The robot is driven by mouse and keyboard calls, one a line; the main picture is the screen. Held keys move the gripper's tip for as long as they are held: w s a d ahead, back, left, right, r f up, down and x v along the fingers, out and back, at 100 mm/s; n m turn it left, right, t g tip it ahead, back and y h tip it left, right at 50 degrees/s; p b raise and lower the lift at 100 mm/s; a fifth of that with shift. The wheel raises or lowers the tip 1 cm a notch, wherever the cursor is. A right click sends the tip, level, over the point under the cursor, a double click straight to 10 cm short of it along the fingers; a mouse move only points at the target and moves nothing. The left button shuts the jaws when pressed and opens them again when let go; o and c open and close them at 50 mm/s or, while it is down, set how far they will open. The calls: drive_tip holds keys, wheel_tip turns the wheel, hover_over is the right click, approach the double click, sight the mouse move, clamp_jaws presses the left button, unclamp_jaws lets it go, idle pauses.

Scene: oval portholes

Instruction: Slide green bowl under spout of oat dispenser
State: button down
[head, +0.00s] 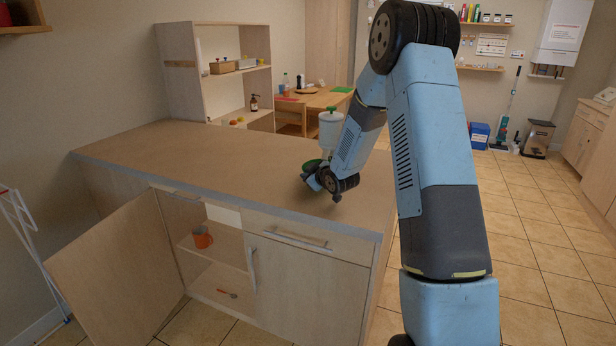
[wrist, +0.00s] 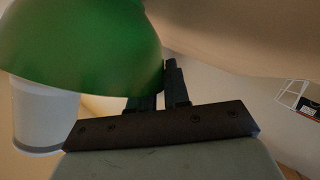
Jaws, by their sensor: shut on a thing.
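The green bowl (head: 311,165) is on the counter, partly hidden behind my gripper in the head view. It fills the upper left of the wrist view (wrist: 85,50). My gripper (head: 312,177) is shut on the bowl's near right side; its dark fingers (wrist: 165,88) meet the bowl's edge in the wrist view. The oat dispenser (head: 330,130), with a white body and green top, stands just behind the bowl. A whitish cylindrical part (wrist: 45,115), seemingly of the dispenser, shows beside the bowl in the wrist view. The spout cannot be made out.
The wooden counter (head: 200,155) is clear to the left of the bowl. Below it, an open cabinet door (head: 115,270) swings outward, with an orange mug (head: 202,237) on the shelf inside. A table (head: 320,100) stands behind.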

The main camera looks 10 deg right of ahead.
drive_tip(key=shift+f, duration=0.1)
idle(0.3)
drive_tip(key=c, duration=1)
unclamp_jaws()
drive_tip(key=shift+s, duration=0.1)
drive_tip(key=s+d+r+m+g+h, duration=0.2)
drive_tip(key=s+d+r, duration=0.1)
drive_tip(key=s+r, duration=0.75)
drive_tip(key=s+d+r+m+g+h, duration=0.1)
drive_tip(key=s+d+r+m+h, duration=0.2)
drive_tip(key=s+r, duration=0.75)
drive_tip(key=s+a+m+g, duration=0.1)
drive_tip(key=s, duration=0.8)
drive_tip(key=s+a+r+m+g, duration=0.1)
drive_tip(key=s+m+g, duration=0.1)
drive_tip(key=s, duration=0.8)
drive_tip(key=s+a+r+m+g+y, duration=0.1)
drive_tip(key=s+a, duration=0.1)
drive_tip(key=s, duration=0.7)
drive_tip(key=shift+s+r+m+g, duration=0.1)
drive_tip(key=shift+s+m+g, duration=0.2)
drive_tip(key=shift+s+m, duration=0.1)
